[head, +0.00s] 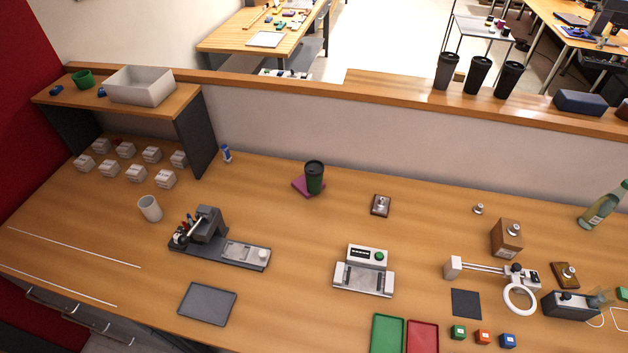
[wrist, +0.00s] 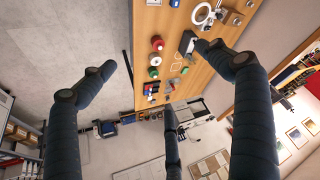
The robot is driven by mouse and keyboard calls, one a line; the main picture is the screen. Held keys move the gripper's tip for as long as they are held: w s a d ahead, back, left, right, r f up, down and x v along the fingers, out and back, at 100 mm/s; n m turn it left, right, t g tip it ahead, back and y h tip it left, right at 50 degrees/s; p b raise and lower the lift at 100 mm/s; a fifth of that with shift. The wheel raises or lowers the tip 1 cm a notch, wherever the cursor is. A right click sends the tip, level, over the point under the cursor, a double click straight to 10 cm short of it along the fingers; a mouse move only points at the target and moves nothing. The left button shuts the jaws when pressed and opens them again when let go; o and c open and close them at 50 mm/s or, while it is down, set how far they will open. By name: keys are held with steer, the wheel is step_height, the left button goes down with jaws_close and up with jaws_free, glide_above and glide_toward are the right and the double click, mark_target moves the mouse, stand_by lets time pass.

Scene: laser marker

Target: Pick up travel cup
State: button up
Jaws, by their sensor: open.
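Three dark lidded cups, a left one (head: 446,72), a middle one (head: 478,76) and a right one (head: 509,80), stand in a row on the raised back ledge. My gripper (wrist: 158,76) shows in the wrist view with its dark fingers spread wide and nothing between them. It is out of the head view. I cannot make out the green travel cup in the wrist view.
A white cup (head: 150,208), a grey device (head: 220,240) and a grey tray (head: 207,303) are on the left of the table. A white machine (head: 364,270) stands in front of the green cup. A magnifier lamp (head: 519,298) and a bottle (head: 603,205) are at right.

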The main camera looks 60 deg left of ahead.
steer(key=w+a+f+n+t+y+b, duration=0.1)
steer(key=w+a+f+n+t+y, duration=0.2)
steer(key=w+a, duration=1.55)
steer(key=w+a+f+n+y, duration=0.1)
steer(key=a+f, duration=0.2)
steer(key=a, duration=0.5)
steer(key=w+a+f+n+y+b, duration=0.1)
steer(key=a+f, duration=0.1)
steer(key=a, duration=0.6)
steer(key=w+a+f+n+y, duration=0.1)
steer(key=a+f+y, duration=0.15)
steer(key=a, duration=0.55)
steer(key=s+a+f+n+y+b, duration=0.1)
steer(key=s+a+f, duration=0.25)
steer(key=a, duration=0.35)
steer(key=s+a+f+n+y, duration=0.1)
steer(key=s+a+f, duration=0.1)
steer(key=a+f, duration=0.35)
steer(key=s+a+f+n+b, duration=0.1)
steer(key=s+a+f, duration=0.15)
steer(key=a, duration=0.65)
steer(key=s+a+f+n+y, duration=0.1)
steer(key=s+a+f+y, duration=0.1)
steer(key=s+a+f, duration=0.3)
steer(key=s+a+f+y, duration=0.1)
steer(key=s+a+f, duration=0.5)
steer(key=s, duration=0.4)
steer(key=shift+s+f+n+y, duration=0.25)
steer(key=shift+s+n+y, duration=0.05)
steer(key=shift+n+y, duration=0.1)
